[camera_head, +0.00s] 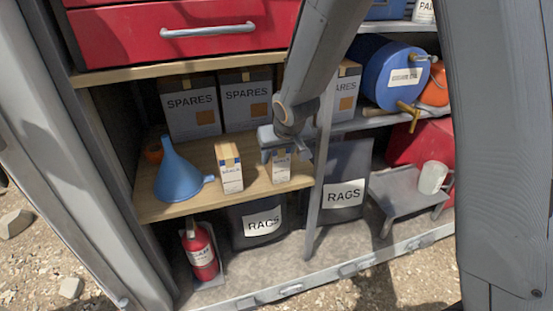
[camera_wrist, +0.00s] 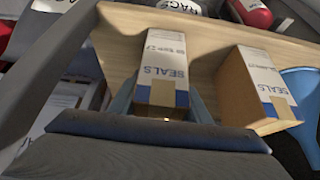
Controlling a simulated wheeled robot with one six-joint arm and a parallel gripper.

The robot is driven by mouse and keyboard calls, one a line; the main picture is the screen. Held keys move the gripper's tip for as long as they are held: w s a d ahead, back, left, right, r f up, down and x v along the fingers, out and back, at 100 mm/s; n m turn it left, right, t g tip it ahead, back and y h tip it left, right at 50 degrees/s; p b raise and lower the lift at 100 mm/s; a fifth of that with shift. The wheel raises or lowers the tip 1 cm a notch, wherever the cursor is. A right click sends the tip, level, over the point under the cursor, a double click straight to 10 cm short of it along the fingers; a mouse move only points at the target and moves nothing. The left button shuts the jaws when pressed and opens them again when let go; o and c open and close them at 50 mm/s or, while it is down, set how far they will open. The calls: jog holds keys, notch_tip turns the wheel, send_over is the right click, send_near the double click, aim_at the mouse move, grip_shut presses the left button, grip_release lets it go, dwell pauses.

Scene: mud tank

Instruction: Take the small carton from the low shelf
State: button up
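The small carton (camera_head: 281,167), white and brown with a blue band, stands upright on the wooden low shelf (camera_head: 180,208), near its right end. In the wrist view the carton (camera_wrist: 162,68) reads "SEALS" and lies between my two fingers. My gripper (camera_head: 279,150) reaches it from above and behind. The fingers (camera_wrist: 163,100) flank the carton closely, one on each side. I cannot tell whether they touch it. A similar "SEALS" carton (camera_head: 230,168) stands to the left in the head view; it also shows at right in the wrist view (camera_wrist: 258,85).
A blue funnel (camera_head: 178,177) stands left of the cartons. Several "SPARES" boxes (camera_head: 190,106) stand behind. A post (camera_head: 319,175) is close on the right. Below are "RAGS" bins (camera_head: 262,222) and a fire extinguisher (camera_head: 199,250). A red drawer (camera_head: 180,32) is above.

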jog(key=c, duration=0.5)
jog(key=shift+c, duration=0.2)
jog(key=shift+r, duration=0.15)
